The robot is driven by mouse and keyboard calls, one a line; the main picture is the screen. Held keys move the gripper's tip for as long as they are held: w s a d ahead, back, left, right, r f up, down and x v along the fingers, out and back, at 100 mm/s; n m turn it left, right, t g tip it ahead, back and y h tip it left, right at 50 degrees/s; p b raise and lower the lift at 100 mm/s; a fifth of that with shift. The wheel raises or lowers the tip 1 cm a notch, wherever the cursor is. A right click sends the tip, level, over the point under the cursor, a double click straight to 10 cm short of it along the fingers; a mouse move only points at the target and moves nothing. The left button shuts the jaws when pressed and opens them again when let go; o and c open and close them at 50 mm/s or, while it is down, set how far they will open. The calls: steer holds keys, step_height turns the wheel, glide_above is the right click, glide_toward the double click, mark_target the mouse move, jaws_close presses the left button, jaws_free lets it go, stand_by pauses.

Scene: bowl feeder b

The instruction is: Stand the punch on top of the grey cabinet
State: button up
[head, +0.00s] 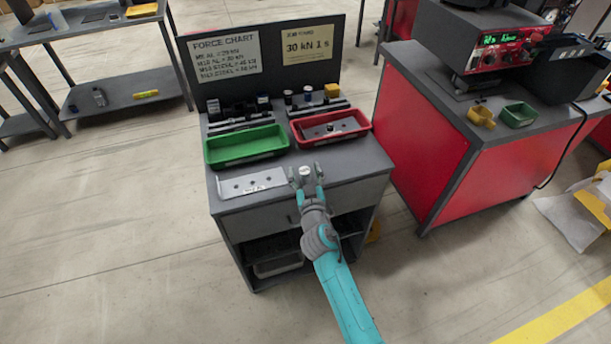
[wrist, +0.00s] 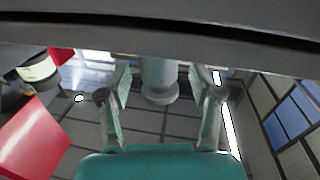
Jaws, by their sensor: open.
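The grey cabinet (head: 345,165) stands in the middle of the head view, its top carrying trays and small parts. The punch (head: 305,171), a small pale metal piece with a round head, is at the front edge of the cabinet top. It looks upright. In the wrist view, the punch (wrist: 159,82) shows between the fingers, its far end cut off by a grey band. My gripper (head: 306,176) is open, with one finger on each side of the punch and visible gaps in the wrist view (wrist: 160,100). Whether the punch's base touches the top is not clear.
A metal plate with holes (head: 252,183) lies just left of my gripper. A green tray (head: 246,145) and a red tray (head: 330,128) sit behind. A dark board (head: 265,60) rises at the back. A red cabinet (head: 425,145) stands to the right.

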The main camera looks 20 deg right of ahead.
jaws_close()
steer(key=shift+r, duration=0.1)
